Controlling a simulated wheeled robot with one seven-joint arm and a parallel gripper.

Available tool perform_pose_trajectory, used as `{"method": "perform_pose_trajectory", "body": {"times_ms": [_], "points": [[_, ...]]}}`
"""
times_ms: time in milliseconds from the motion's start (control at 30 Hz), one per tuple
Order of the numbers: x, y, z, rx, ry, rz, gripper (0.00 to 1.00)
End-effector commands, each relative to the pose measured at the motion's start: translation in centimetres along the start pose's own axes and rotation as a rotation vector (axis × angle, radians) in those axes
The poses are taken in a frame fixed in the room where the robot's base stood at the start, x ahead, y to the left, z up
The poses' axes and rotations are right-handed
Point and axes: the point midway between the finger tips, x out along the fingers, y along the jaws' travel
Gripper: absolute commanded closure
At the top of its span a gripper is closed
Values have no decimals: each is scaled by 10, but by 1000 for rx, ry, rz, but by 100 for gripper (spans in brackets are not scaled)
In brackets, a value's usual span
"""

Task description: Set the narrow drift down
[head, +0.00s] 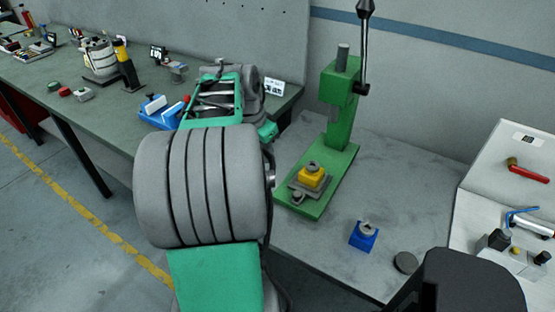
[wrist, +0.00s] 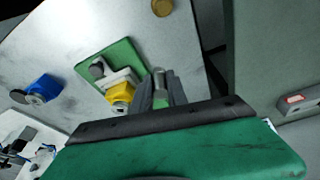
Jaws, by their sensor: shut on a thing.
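The narrow drift (wrist: 159,80) appears as a short grey metal pin between the fingers of my gripper (wrist: 160,92) in the wrist view. My gripper is shut on it and holds it with its end showing past the fingers. In the head view my own arm hides the fingers and the drift. The green press (head: 341,90) stands on the grey table, with a yellow block (head: 312,176) on its base. In the wrist view the yellow block (wrist: 121,93) is left of my fingers. I cannot tell how high the drift is above any surface.
A blue block (head: 363,236) with a metal ring on top and a dark round disc (head: 405,262) are near the table's front. A brass disc (wrist: 162,7) shows in the wrist view. A blue holder (head: 158,112) stands on the left bench.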

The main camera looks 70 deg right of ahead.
Motion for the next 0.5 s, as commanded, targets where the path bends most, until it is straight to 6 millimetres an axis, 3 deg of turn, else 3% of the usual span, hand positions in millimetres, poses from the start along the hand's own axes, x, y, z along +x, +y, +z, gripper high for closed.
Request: {"method": "perform_pose_trajectory", "body": {"times_ms": [200,500], "points": [[50,-35,-20,-2,-3,3,100],[89,-51,-24,-2,-2,2,100]]}}
